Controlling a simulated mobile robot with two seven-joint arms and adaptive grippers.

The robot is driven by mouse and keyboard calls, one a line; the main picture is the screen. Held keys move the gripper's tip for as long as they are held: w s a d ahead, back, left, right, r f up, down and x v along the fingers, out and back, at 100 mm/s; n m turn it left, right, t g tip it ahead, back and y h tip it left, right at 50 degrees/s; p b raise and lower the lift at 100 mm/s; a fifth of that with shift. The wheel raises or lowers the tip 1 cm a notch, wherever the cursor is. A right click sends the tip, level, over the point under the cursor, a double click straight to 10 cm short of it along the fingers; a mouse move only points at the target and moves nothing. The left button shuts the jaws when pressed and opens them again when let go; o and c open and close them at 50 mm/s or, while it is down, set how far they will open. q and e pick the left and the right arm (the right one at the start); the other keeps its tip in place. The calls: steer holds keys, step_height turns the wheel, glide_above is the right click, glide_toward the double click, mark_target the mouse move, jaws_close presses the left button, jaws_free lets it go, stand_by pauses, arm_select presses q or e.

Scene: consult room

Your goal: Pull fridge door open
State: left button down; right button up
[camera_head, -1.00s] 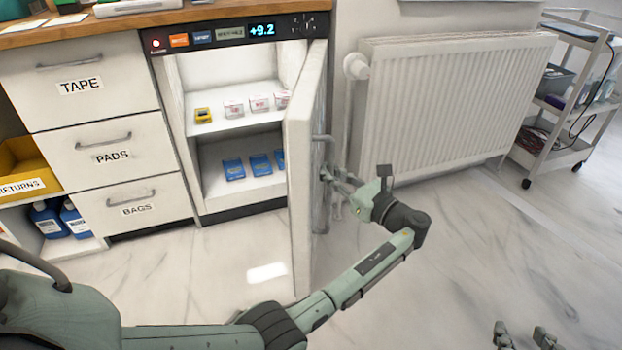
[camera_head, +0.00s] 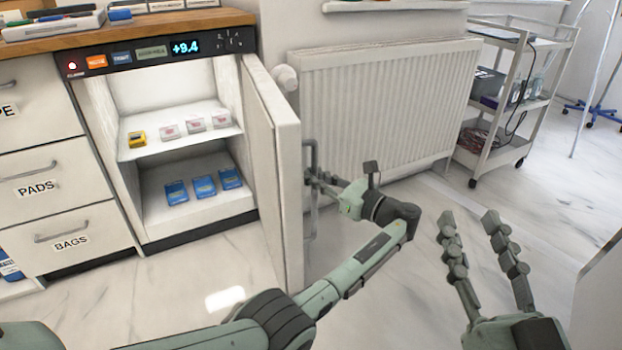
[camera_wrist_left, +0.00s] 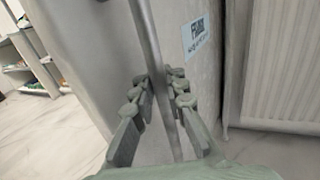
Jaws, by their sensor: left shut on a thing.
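The white fridge door (camera_head: 273,165) stands wide open, swung out toward me. Its vertical grey bar handle (camera_head: 308,160) is on the outer face, and it also shows in the left wrist view (camera_wrist_left: 152,45). My left gripper (camera_head: 312,178) is at the handle, with its fingers on both sides of the bar, shut on it. My right gripper (camera_head: 470,222) is open and empty over the floor at the lower right, away from the door. Inside the fridge, a yellow box (camera_head: 137,139) and several white boxes (camera_head: 195,124) sit on the upper shelf, with blue boxes (camera_head: 204,186) below.
A white radiator (camera_head: 385,105) is on the wall behind the door, with a valve (camera_head: 286,78) near the door's top edge. Drawers (camera_head: 50,185) stand left of the fridge. A trolley (camera_head: 510,100) is at the back right. Marble floor (camera_head: 370,300) is free in front.

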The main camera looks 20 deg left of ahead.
arm_select(q)
steer(key=shift+s+d+f, duration=0.15)
steer(key=shift+d+f, duration=0.15)
steer(key=c, duration=1.5)
jaws_free()
steer(key=shift+r, duration=0.15)
steer(key=shift+c, duration=0.2)
steer(key=shift+r, duration=0.1)
steer(key=v, duration=1.1)
steer(key=shift+d, duration=0.4)
steer(key=shift+s, duration=0.15)
